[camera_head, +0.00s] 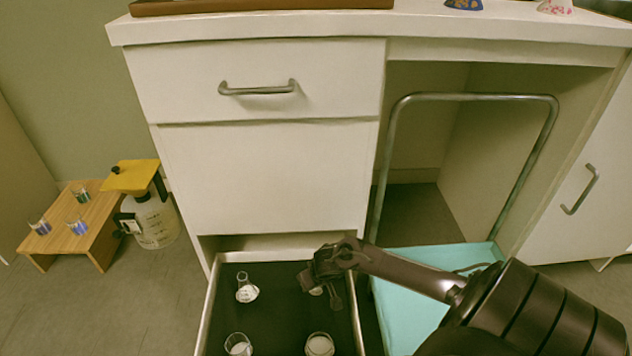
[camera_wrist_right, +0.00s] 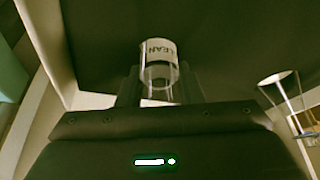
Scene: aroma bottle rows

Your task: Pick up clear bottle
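A clear bottle (camera_wrist_right: 158,68) with a white label reading "CLEAN" stands in the right wrist view between the two fingers of my right gripper (camera_wrist_right: 160,92). In the head view the right gripper (camera_head: 323,285) reaches down into the open drawer (camera_head: 213,310), and only a small pale part of that bottle (camera_head: 316,291) shows under it. The fingers look spread around the bottle; contact is not clear. A clear flask-shaped bottle (camera_head: 246,289) stands to the left in the drawer. Two round bottles (camera_head: 238,345) (camera_head: 319,345) are at the bottom edge. My left gripper is out of view.
A white desk (camera_head: 265,180) rises behind the drawer. A cart with a turquoise top (camera_head: 400,300) and metal handle (camera_head: 385,170) is right of it. At left, a low wooden stand (camera_head: 95,225) holds small bottles beside a large jug (camera_head: 155,220).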

